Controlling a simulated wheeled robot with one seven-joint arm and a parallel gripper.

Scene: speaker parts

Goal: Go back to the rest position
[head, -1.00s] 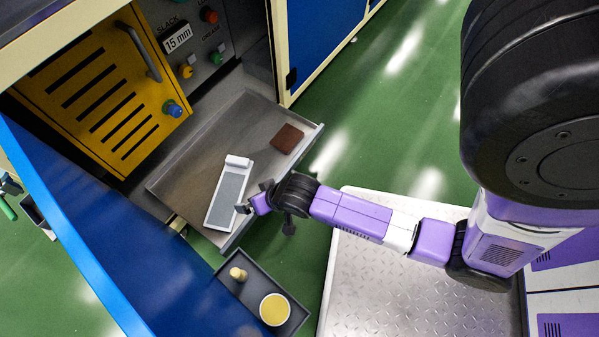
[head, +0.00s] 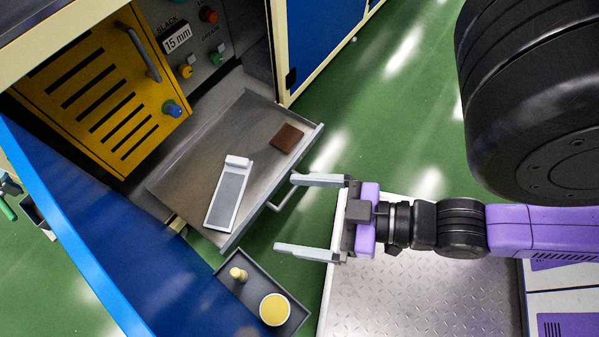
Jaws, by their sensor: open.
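My gripper (head: 286,214) is open and empty. Its two grey fingers point left, just right of the open metal drawer (head: 185,178). The upper fingertip lies close to the drawer's handle (head: 283,196) in the picture; I cannot tell whether they touch. My purple and black arm reaches in from the right edge.
In the drawer lie a white-framed grey part (head: 228,197) and a brown block (head: 287,138). A dark tray (head: 231,288) below holds a yellow-filled cup (head: 274,309) and a small pale object (head: 237,273). A yellow cabinet door (head: 95,95) and blue beam (head: 120,240) stand left. Green floor is clear at upper middle.

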